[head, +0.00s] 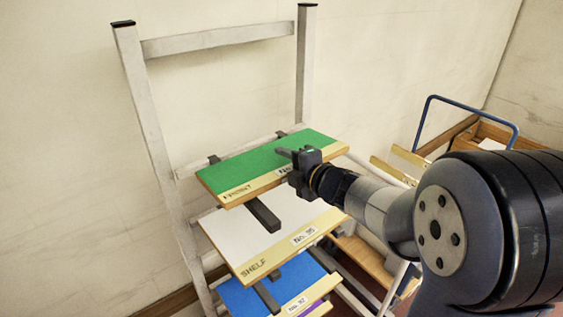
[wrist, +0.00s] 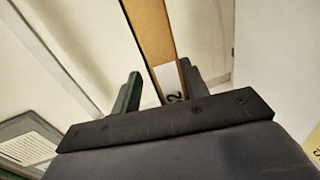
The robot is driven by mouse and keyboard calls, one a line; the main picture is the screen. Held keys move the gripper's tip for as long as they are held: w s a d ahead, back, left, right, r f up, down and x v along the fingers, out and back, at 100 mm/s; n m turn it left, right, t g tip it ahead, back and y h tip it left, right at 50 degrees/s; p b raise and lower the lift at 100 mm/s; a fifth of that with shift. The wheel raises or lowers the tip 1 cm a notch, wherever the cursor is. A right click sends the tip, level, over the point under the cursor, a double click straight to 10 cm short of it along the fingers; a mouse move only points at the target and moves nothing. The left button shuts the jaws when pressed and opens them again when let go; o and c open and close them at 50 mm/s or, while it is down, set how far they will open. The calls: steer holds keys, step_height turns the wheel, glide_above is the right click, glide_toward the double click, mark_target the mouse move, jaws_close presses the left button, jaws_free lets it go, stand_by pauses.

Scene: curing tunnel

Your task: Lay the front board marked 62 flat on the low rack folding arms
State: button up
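The green front board (head: 250,165) lies on the upper arms of the rack. Its pale front edge reads FRONT at the left; my gripper hides most of its number label. In the wrist view the wooden board edge (wrist: 153,35) runs between my fingers, with a label ending in 2. My gripper (head: 290,155) is at the board's front edge, right of its middle; in the wrist view its fingers (wrist: 160,85) straddle the edge, with a gap at the left finger.
A white board (head: 240,238) marked SHELF and No. 35 lies below. Lower are a blue board (head: 275,287) and a purple one (head: 318,307). Rack posts (head: 150,115) rise near the wall. A wooden trolley with a blue handle (head: 470,105) stands at the right.

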steer(key=v, duration=0.9)
stand_by(0.5)
steer(key=shift+x, duration=3.65)
steer(key=shift+s+r, duration=0.1)
steer(key=shift+s, duration=0.05)
steer(key=shift+x, duration=1.65)
steer(key=shift+a+p, duration=0.1)
steer(key=shift+p, duration=0.2)
